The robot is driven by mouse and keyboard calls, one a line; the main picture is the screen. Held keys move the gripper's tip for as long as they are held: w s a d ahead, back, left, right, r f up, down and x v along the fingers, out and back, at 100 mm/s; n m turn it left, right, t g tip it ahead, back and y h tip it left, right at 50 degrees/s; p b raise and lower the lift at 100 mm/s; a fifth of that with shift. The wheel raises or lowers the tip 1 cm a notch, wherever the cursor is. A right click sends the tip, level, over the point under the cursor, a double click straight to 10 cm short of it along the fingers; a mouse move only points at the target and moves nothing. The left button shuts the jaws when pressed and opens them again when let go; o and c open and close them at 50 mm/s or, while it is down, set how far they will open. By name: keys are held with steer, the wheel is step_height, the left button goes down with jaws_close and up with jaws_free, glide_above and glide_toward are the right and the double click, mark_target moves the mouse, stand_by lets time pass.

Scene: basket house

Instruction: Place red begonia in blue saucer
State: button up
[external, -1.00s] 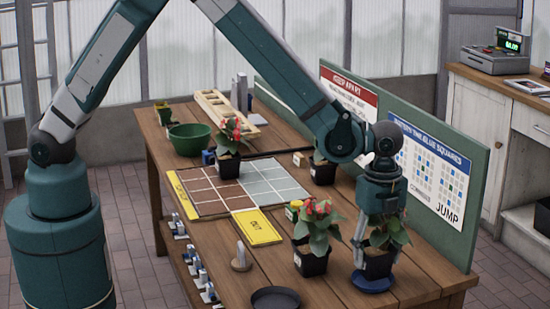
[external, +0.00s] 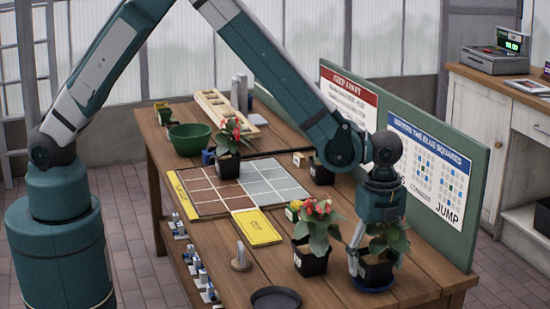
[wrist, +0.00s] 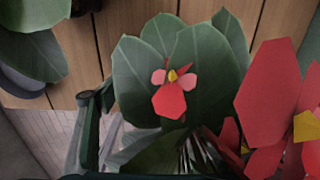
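The red begonia (external: 387,240), in a black pot (external: 376,273), stands upright on the blue saucer (external: 373,289) at the near right of the table; most of the saucer is covered by the pot. My gripper (external: 376,262) points down over the plant, one finger on either side of the pot. The left finger stands a little away from the pot, so the gripper looks open; contact on the right side is hard to see. In the wrist view, green leaves and red flowers (wrist: 170,100) fill the middle and right, with a dark finger (wrist: 92,125) at left.
Another red-flowered potted plant (external: 313,240) stands close left of my gripper. A dark saucer (external: 275,300) lies at the front edge. The green board (external: 440,205) rises close behind on the right. More potted plants and a green bowl (external: 189,138) are farther back.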

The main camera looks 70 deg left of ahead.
mark_target(375, 261)
steer(key=shift+r, duration=0.1)
stand_by(0.3)
steer(key=shift+r+p, duration=0.35)
steer(key=shift+p, duration=0.05)
step_height(375, 261, up, 12)
stand_by(0.3)
steer(key=shift+f, duration=0.1)
stand_by(0.5)
